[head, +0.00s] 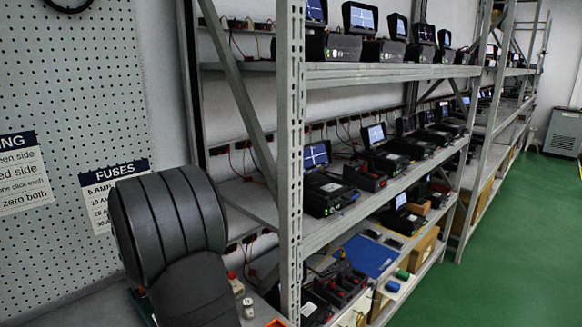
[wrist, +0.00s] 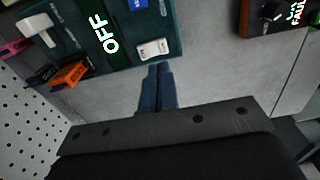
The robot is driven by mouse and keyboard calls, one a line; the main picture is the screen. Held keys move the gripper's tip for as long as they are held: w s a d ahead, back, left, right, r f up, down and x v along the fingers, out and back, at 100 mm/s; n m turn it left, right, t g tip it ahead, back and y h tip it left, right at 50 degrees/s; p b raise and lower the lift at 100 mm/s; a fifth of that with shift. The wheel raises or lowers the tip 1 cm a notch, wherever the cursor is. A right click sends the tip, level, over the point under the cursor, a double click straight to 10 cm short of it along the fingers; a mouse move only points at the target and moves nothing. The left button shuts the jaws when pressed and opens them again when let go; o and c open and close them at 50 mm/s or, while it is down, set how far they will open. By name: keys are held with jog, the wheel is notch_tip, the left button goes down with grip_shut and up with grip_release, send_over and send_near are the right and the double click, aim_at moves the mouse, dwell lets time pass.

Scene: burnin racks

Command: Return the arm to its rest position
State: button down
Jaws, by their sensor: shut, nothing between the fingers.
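My gripper (wrist: 158,68) shows in the wrist view as two dark blue fingers pressed together, with nothing between them. Its tips are over a bare grey bench surface (wrist: 205,65), just below the edge of a dark teal panel marked OFF (wrist: 88,30). In the head view my dark arm fills the lower left and hides part of the bench; the gripper itself is not visible there.
The teal panel carries a white rocker switch (wrist: 153,48). Orange (wrist: 70,75) and pink clips lie at its left. A dark box with a knob (wrist: 275,12) is at the upper right. Metal racks (head: 290,150) hold several devices; the green floor (head: 520,220) is clear.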

notch_tip(320, 180, down, 6)
jog(key=shift+r, duration=0.1)
jog(key=w+a+r+t, duration=0.2)
jog(key=w+a+r, duration=0.1)
jog(key=r, duration=0.6)
jog(key=w+a+r+t+y, duration=0.1)
jog(key=w+a+r+t, duration=0.1)
jog(key=r, duration=0.7)
jog(key=shift+w+a, duration=0.55)
jog(key=shift+w, duration=0.05)
jog(key=c, duration=2.1)
grip_release()
